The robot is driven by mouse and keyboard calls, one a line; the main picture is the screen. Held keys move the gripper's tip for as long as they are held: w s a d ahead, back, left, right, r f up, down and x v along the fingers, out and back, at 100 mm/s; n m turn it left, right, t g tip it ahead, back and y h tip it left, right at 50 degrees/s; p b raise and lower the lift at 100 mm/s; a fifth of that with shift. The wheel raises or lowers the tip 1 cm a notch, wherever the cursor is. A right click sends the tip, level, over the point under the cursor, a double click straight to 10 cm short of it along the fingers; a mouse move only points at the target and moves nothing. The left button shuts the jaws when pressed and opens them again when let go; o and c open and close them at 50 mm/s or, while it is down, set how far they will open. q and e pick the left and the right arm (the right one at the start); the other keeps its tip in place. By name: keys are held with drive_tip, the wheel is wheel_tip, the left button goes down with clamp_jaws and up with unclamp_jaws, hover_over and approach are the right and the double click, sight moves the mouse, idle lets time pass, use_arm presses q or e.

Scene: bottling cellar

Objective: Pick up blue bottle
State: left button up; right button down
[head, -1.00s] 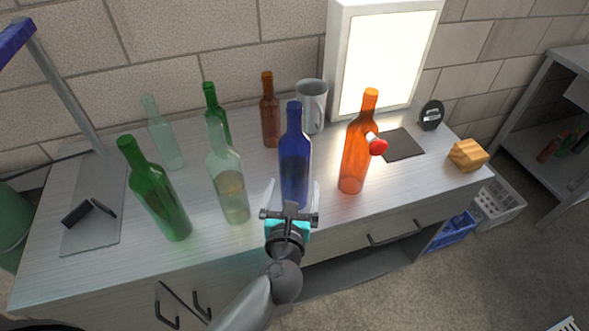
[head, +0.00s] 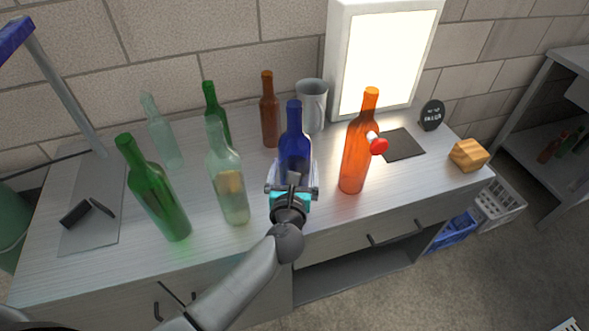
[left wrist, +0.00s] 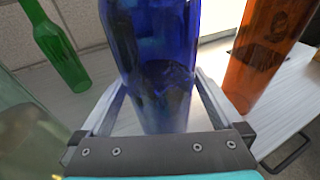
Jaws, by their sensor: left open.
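The blue bottle (head: 294,138) stands upright on the counter in the head view, between a clear bottle and an orange bottle. In the left wrist view the blue bottle (left wrist: 158,65) fills the middle, upright between the two fingers. My left gripper (head: 292,172) is open, with one finger on each side of the bottle's lower body. In the left wrist view the left gripper (left wrist: 158,110) shows a small gap beside the glass. The bottle's base is hidden behind the gripper in the head view. My right gripper is not in view.
An orange bottle (head: 356,150) stands close on the right, with a red-tipped object at it. A clear bottle (head: 228,180) and a green bottle (head: 158,195) stand left. The counter's front edge is clear.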

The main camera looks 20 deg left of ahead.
use_arm(q)
drive_tip(key=shift+c, duration=0.4)
drive_tip(key=c, duration=1.5)
drive_tip(key=shift+r, duration=0.1)
clamp_jaws()
wheel_tip(320, 180, up, 20)
drive_tip(key=p, duration=0.8)
drive_tip(key=shift+p, duration=0.35)
